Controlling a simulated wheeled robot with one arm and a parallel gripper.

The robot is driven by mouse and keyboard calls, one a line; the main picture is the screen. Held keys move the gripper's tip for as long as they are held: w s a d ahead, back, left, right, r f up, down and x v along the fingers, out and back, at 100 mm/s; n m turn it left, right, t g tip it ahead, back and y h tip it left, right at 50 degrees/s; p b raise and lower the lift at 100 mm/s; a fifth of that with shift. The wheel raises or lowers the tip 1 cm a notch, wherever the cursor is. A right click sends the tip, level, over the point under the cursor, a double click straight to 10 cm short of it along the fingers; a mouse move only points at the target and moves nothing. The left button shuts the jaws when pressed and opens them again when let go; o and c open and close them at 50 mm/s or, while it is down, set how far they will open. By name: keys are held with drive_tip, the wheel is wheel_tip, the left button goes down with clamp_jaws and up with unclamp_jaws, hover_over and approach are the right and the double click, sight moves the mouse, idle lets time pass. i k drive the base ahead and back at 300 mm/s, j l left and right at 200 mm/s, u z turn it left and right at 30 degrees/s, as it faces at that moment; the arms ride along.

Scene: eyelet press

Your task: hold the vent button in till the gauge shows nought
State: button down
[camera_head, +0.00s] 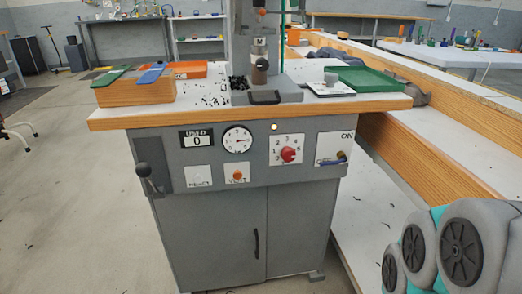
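The vent button (238,174) is a small orange knob on a white plate lettered VENT, on the front panel of the grey press cabinet. Nothing touches it. The round white gauge (237,139) sits just above it. Its dark needle points roughly to the right; its figures are too small to read. My gripper is not in view, so its state and its distance from the button do not show.
The press cabinet (210,235) stands under an orange-edged worktop. A red dial knob (288,154) and an ON switch (331,160) are on the right. A long bench (450,105) runs along the right. The floor at left is open.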

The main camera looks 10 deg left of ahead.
sight(237, 175)
drive_tip(key=j+z, duration=0.2)
drive_tip(key=z, duration=0.3)
drive_tip(key=j+z, duration=0.15)
drive_tip(key=z, duration=0.3)
drive_tip(key=k+j+z, duration=0.4)
drive_tip(key=k+j, duration=0.2)
drive_tip(key=j, duration=0.3)
drive_tip(key=k+j+z, duration=0.4)
drive_tip(key=k+j, duration=0.75)
